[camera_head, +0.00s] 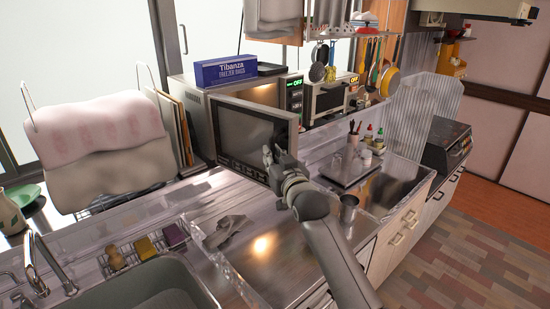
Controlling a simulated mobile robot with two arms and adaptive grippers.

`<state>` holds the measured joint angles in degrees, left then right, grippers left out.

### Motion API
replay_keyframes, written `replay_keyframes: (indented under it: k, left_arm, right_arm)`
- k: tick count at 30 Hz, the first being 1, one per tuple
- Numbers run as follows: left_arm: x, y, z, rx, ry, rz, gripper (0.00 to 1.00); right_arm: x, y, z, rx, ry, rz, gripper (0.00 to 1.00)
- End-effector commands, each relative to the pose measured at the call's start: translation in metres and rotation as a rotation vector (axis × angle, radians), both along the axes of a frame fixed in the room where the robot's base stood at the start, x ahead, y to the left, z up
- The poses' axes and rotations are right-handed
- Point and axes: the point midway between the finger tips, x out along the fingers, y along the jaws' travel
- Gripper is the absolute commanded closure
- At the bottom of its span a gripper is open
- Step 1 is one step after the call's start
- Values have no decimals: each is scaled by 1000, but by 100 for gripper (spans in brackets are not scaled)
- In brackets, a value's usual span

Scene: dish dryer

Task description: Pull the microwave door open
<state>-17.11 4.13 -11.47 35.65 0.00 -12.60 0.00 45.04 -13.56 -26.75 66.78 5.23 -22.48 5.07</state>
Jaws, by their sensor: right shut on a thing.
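The microwave (292,92) stands on the back of the counter, with a silver body and a lit green display. Its dark-windowed door (243,133) is swung out from the body toward the front. My right gripper (271,157) is at the door's right edge, shut on it. The exact contact of the fingers with the edge or handle is hard to make out. The inside of the microwave is hidden behind the door. My left gripper is not in view.
A blue freezer-bag box (224,71) lies on top of the microwave. A grey cloth (226,230) lies on the steel counter (262,247). A metal cup (348,208) stands right of my right arm. A sink (150,290) is at the lower left.

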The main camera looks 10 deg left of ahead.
Motion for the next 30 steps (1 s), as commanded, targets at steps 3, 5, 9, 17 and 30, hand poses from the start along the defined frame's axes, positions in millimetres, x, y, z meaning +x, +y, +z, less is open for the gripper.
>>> replay_keyframes:
  k: [3, 5, 9, 17, 30]
  left_arm:
    - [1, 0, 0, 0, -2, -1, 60]
    - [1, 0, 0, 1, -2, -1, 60]
    - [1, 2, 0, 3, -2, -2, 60]
    - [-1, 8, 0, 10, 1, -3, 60]
    - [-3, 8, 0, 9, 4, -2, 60]
  right_arm:
    - [0, 1, 4, -1, -11, 1, 100]
    - [0, 1, 4, -1, -11, 1, 87]
    - [0, 1, 3, 0, -8, 1, 69]
    - [0, 0, 1, 1, -4, 0, 65]
    - [-26, -16, 0, 2, -3, 0, 65]
